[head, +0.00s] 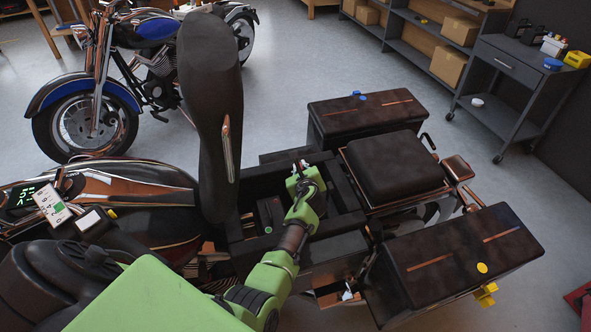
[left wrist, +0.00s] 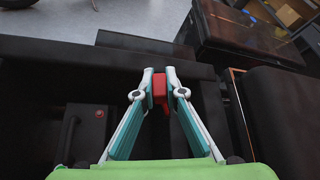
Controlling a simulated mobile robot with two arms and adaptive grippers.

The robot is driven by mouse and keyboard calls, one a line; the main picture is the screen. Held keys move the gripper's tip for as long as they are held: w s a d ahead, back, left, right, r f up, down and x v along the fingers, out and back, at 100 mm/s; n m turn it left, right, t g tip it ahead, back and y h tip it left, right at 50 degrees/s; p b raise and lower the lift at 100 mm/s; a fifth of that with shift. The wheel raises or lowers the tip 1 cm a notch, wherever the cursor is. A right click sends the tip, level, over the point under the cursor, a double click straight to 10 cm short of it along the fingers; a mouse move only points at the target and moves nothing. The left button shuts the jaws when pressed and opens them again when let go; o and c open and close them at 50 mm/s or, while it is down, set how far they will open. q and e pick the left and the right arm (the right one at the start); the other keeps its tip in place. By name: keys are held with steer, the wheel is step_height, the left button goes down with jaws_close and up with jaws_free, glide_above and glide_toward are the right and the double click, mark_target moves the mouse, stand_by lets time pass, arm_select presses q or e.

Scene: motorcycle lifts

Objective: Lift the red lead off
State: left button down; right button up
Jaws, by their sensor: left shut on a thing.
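The red lead's end (left wrist: 160,88) is a small red piece between the fingertips of my left gripper (left wrist: 160,86) in the left wrist view. My left gripper, also in the head view (head: 302,168), is shut on it, inside the open bay under the raised seat. The rest of the lead is hidden or too dark to make out. A black block with a handle, seemingly the battery (left wrist: 85,138), lies left of the fingers with a small red mark on top. In the head view the block (head: 267,212) shows beside my wrist. My right gripper is not in view.
The raised seat (head: 210,105) stands upright left of my gripper. A rear seat (head: 393,167) and two side cases (head: 365,112) (head: 462,250) flank the bay. A meter (head: 50,204) sits on the tank. Another motorcycle (head: 150,60) and a grey cart (head: 510,70) stand beyond.

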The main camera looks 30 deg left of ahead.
arm_select(q)
steer(key=shift+d, duration=0.15)
stand_by(0.3)
steer(key=c, duration=2.1)
jaws_free()
steer(key=shift+w, duration=0.1)
steer(key=shift+v, duration=3.8)
steer(key=shift+w, duration=0.1)
